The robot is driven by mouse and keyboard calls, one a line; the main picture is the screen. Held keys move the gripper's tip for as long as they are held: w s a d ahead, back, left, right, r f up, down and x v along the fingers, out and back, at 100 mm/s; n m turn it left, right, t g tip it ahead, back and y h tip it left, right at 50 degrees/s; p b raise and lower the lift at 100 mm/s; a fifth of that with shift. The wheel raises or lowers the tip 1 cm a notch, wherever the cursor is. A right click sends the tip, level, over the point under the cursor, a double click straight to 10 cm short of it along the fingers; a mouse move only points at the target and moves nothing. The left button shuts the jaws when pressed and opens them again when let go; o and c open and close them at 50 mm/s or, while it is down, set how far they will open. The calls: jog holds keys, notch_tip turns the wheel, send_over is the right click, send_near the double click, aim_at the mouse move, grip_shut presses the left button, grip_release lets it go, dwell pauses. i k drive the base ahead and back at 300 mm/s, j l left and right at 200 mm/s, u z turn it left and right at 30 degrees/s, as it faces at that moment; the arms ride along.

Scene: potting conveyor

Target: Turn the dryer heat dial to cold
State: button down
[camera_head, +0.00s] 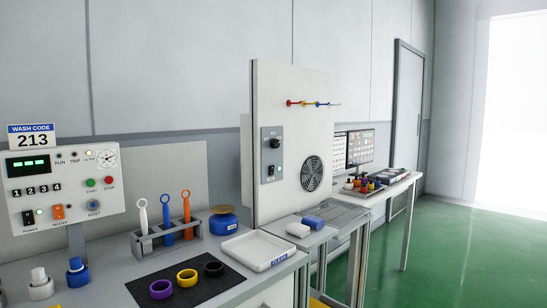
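A tall white upright panel (295,110) stands at the middle of the view, with a round fan grille (312,173) low on its right. A grey control plate on its left part carries a black round dial (275,143), which looks like the dryer heat dial. Its markings and pointer are too small to read. Below the dial are a small switch (271,171) and a small light. My gripper is not in view, and nothing is seen touching the dial.
The near bench holds a wash control box (65,185), a rack of colored-handled tools (167,240), a white tray (257,249), rings on a black mat (205,293) and bottles. A monitor (360,149) stands beyond the panel. Green floor (465,255) is clear at right.

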aim_at(275, 142)
jog(key=i+l+z, duration=0.1)
jog(key=i+l, duration=0.15)
jog(key=i, duration=0.15)
jog(key=i+l, duration=0.25)
jog(key=i, duration=0.15)
jog(key=i+l+z, duration=0.15)
jog(key=i, duration=0.25)
jog(key=l, duration=0.1)
